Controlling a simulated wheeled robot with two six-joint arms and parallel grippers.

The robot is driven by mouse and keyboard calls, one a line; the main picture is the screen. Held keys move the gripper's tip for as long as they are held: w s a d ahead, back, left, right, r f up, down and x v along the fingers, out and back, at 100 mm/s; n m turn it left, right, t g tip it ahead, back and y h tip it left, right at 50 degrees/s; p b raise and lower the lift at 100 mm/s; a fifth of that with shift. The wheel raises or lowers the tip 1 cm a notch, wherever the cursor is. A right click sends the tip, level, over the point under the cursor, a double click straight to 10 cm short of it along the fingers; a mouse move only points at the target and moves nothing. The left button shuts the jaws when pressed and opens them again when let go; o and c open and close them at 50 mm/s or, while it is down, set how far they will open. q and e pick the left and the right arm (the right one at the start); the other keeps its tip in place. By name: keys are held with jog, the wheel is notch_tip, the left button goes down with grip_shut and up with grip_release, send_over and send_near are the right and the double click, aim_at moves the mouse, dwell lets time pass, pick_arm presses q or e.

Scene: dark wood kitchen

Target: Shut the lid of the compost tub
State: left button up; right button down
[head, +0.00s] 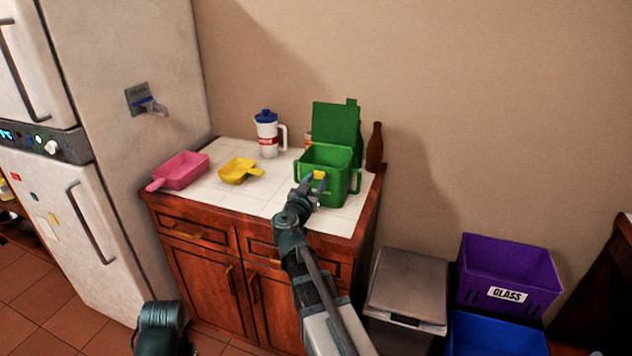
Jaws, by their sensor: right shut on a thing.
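The green compost tub (338,185) stands on the right part of the tiled counter. Its lid (336,124) is open and stands upright at the tub's back edge. My right gripper (315,181) is at the tub's front, near the rim. It is shut on a small yellow thing (320,174); whether this thing is loose or part of the tub, I cannot tell. The gripper hides part of the tub's front. A dark part of my left arm shows at the bottom left, but its jaws do not.
A pink scoop (182,170), a yellow scoop (238,170) and a white jug (267,138) with a blue lid stand left of the tub. A brown bottle (375,148) stands close to its right. Bins, including a purple crate (508,272), are at the lower right.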

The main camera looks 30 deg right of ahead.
jog(key=shift+c, duration=2)
grip_release()
